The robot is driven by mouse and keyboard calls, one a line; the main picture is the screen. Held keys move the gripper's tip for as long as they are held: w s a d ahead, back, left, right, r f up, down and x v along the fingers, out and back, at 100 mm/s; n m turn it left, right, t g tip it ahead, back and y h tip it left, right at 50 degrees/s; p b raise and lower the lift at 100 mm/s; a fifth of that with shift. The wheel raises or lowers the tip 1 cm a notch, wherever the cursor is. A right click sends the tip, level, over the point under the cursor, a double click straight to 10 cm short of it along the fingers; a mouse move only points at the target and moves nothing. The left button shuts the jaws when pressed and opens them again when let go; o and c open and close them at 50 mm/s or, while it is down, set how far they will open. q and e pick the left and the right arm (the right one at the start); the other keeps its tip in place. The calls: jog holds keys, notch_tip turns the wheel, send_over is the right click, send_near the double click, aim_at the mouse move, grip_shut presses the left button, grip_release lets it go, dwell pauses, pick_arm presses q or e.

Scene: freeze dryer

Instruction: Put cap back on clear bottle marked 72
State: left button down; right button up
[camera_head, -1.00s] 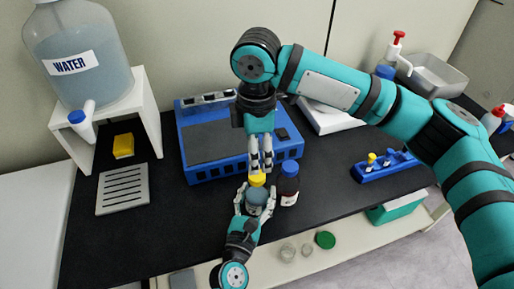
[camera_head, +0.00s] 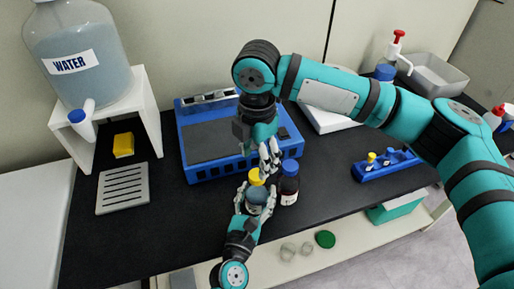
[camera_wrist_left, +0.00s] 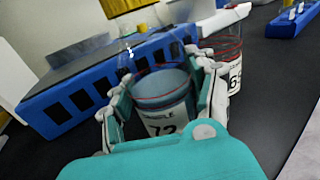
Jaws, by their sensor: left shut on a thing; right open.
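The clear bottle marked 72 (camera_wrist_left: 162,95) stands upright in my left gripper (camera_wrist_left: 160,100), whose fingers are shut around its body. In the head view my left gripper (camera_head: 254,200) holds the bottle (camera_head: 255,195) at the front of the blue device. The yellow cap (camera_head: 256,176) sits at the top of the bottle; whether it is fully seated I cannot tell. Yellow also shows at the top edge of the wrist view (camera_wrist_left: 122,5). My right gripper (camera_head: 269,157) is open, pointing down just above and right of the cap, apart from it.
The blue device (camera_head: 203,172) is behind. A grey slotted plate (camera_head: 123,189) and yellow box (camera_head: 123,145) lie left; a blue rack (camera_head: 370,174) is right.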

aim_at(257, 174)
jog(key=shift+f, duration=2.75)
jog(key=shift+c, duration=0.2)
grip_shut()
jog(key=m, duration=1.5)
jog(key=shift+o, duration=0.4)
grip_release()
